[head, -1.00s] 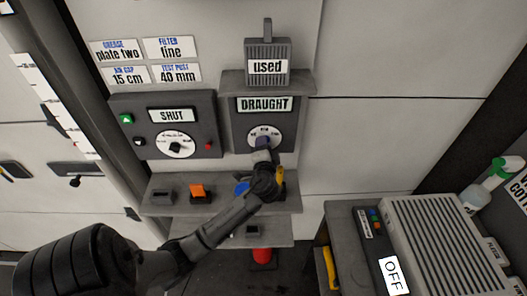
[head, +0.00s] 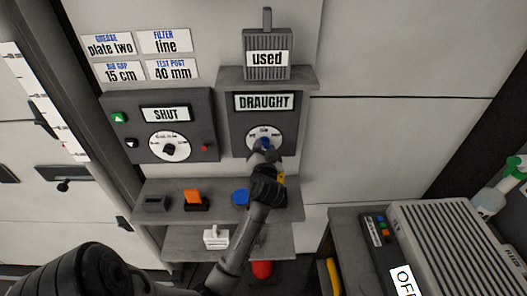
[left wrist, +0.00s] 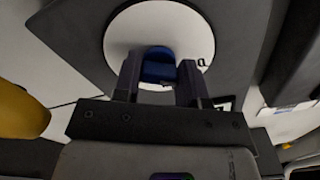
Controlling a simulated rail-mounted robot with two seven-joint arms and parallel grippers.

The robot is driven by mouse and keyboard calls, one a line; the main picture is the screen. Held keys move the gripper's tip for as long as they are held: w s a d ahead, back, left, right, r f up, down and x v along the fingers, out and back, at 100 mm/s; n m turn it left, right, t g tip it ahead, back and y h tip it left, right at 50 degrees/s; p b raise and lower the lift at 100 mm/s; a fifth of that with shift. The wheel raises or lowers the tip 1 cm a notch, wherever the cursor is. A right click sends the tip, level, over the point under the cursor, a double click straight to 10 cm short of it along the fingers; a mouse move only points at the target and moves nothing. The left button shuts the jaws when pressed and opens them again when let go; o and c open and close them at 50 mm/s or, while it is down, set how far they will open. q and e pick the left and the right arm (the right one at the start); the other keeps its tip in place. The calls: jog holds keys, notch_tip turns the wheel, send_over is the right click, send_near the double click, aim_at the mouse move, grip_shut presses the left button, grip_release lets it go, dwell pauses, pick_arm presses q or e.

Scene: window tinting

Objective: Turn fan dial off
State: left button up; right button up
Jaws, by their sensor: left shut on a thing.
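The fan dial is a blue knob (head: 265,143) on a round white face (head: 252,133), set in a dark grey panel under the label DRAUGHT (head: 264,102). My left gripper (head: 263,152) is at the dial, shut on the knob from below. In the left wrist view the blue knob (left wrist: 158,66) sits between the two dark fingers of my left gripper (left wrist: 160,80), in front of the white dial face (left wrist: 125,30). The gripper hides part of the dial and most of its markings. My right gripper is not in view.
A second panel (head: 200,110) marked SHUT, with a black dial (head: 169,149), is just left. A shelf (head: 225,205) below holds an orange item (head: 193,198) and a blue round item (head: 240,196). A grey ribbed unit (head: 445,235) stands lower right.

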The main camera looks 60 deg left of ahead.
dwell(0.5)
pick_arm(q)
jog(key=o, duration=0.9)
jog(key=shift+d, duration=0.15)
jog(key=shift+v, duration=3.65)
